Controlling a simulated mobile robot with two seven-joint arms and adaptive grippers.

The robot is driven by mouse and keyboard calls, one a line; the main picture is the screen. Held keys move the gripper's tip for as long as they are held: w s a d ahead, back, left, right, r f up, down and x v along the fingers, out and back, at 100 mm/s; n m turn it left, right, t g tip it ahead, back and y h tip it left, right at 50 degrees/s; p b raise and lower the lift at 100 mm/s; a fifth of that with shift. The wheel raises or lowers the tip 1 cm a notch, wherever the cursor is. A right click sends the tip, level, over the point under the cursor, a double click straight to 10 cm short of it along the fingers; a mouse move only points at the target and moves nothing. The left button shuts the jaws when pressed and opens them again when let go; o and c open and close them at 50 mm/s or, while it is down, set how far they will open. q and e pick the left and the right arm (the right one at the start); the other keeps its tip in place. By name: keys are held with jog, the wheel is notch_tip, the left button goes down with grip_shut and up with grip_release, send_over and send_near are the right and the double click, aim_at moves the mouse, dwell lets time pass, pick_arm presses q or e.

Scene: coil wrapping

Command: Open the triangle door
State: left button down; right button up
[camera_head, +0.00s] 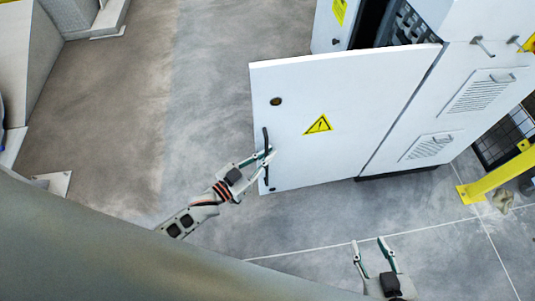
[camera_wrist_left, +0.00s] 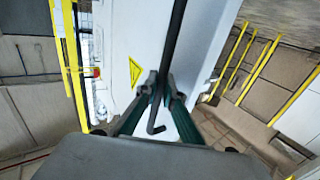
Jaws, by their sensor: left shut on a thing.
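The white cabinet door (camera_head: 340,95) with a yellow warning triangle (camera_head: 318,125) stands swung out from the cabinet, with a dark gap along its top. A black bar handle (camera_head: 267,140) runs near the door's left edge. My left gripper (camera_head: 267,158) is shut on the handle's lower part. In the left wrist view the black handle (camera_wrist_left: 174,45) passes between the fingers of my left gripper (camera_wrist_left: 162,98), and its bent end shows below them. The yellow triangle (camera_wrist_left: 134,72) is also there. My right gripper (camera_head: 371,247) is open and empty above the floor, apart from the door.
The cabinet body (camera_head: 460,100) with vents stands to the right. Another door with a yellow label (camera_head: 339,10) is at the top. A yellow post (camera_head: 500,175) stands at the right. The floor (camera_head: 200,90) left of the door is clear.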

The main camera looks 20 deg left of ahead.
pick_arm(q)
jog(key=c, duration=2.6)
grip_release()
jog(key=shift+a+f, duration=0.1)
jog(key=shift+a, duration=0.25)
jog(key=shift+o, duration=0.8)
jog(key=v, duration=1.2)
jog(key=shift+s, duration=0.1)
